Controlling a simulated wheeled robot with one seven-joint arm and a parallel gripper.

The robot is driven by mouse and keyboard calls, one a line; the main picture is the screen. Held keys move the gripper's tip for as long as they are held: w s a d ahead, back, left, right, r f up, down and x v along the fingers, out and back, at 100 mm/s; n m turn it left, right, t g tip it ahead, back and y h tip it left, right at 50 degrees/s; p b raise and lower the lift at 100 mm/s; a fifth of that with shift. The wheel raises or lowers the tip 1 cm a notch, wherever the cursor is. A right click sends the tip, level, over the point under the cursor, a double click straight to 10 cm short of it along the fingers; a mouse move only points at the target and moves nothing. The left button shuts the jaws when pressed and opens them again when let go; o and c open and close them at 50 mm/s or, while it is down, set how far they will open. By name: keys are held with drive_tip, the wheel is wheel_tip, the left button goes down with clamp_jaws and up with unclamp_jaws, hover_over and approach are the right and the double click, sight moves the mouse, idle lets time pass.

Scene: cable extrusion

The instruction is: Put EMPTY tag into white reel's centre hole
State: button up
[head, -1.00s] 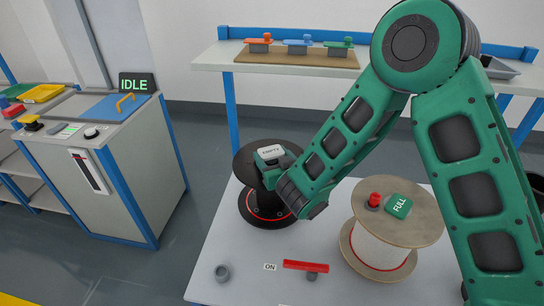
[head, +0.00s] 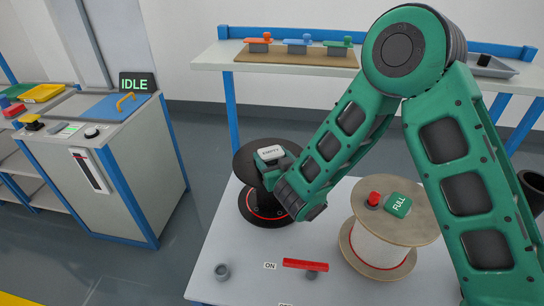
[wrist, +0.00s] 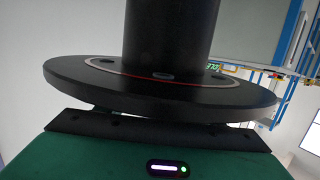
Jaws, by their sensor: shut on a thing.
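The EMPTY tag (head: 271,153) is a small white plate with dark lettering, over the middle of the black reel (head: 242,165). My gripper (head: 268,162) is at the tag and shut on it; the fingertips are mostly hidden. Whether the tag's lower part still sits in the black reel is hidden. The wrist view shows a black flange and core (wrist: 165,98) close by; the tag does not show there. The white reel (head: 380,241), with pale wooden flanges, stands to the right. A green FULL tag (head: 398,204) sits near its top centre, covering any hole there.
A red knob (head: 373,199) is beside the FULL tag. A red bar (head: 305,265) and a grey socket (head: 222,272) lie at the table's front. The back shelf (head: 215,58) holds coloured parts. A cabinet with an IDLE sign (head: 137,83) stands left.

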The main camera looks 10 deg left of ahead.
sight(273, 163)
drive_tip(key=o, duration=0.7)
drive_tip(key=shift+s+d+f, duration=0.1)
drive_tip(key=shift+s+f, duration=0.1)
drive_tip(key=shift+f, duration=0.45)
drive_tip(key=shift+o, duration=0.2)
drive_tip(key=shift+s+d+f, duration=0.1)
drive_tip(key=shift+s, duration=0.05)
drive_tip(key=shift+v, duration=3.35)
drive_tip(key=shift+s+d, duration=0.2)
drive_tip(key=shift+s, duration=0.3)
drive_tip(key=shift+s+d, duration=0.2)
drive_tip(key=shift+s, duration=0.1)
drive_tip(key=shift+s+d+f, duration=0.1)
drive_tip(key=shift+s+d, duration=0.2)
drive_tip(key=shift+s, duration=0.15)
drive_tip(key=shift+s+d+r, duration=0.25)
drive_tip(key=shift+s+r, duration=0.05)
drive_tip(key=shift+r, duration=0.4)
